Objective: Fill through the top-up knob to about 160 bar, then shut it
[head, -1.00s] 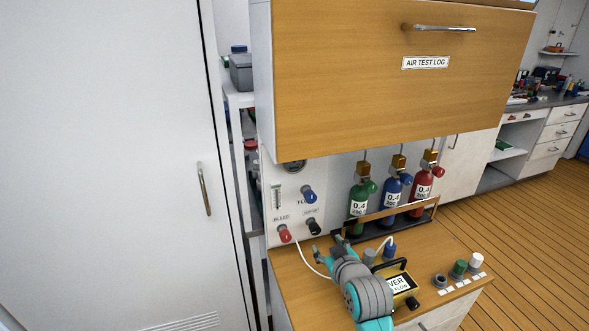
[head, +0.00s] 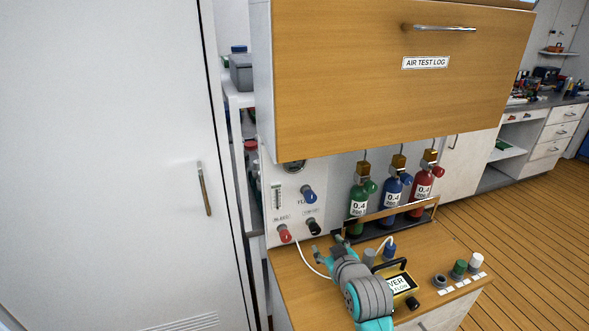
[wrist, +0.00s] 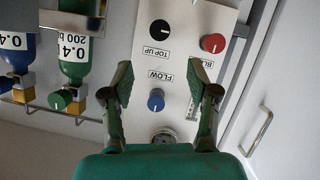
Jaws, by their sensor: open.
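The black top-up knob (head: 313,227) is on the white fill panel (head: 296,207), right of the red bleed knob (head: 284,234) and below the blue flow knob (head: 308,194). In the wrist view the top-up knob (wrist: 160,29) shows beyond my open, empty gripper (wrist: 167,82), clear of both fingertips. The blue flow knob (wrist: 155,100) appears between the fingers in that picture. In the head view my gripper (head: 327,247) is in front of the panel, just below the top-up knob. The gauge (head: 293,163) is mostly hidden by the cabinet, so its reading cannot be told.
Green (head: 358,201), blue (head: 391,192) and red (head: 421,187) cylinders stand in a rack right of the panel. A yellow-black case (head: 400,283) and several small caps are on the counter. The wooden AIR TEST LOG cabinet front (head: 400,90) overhangs above.

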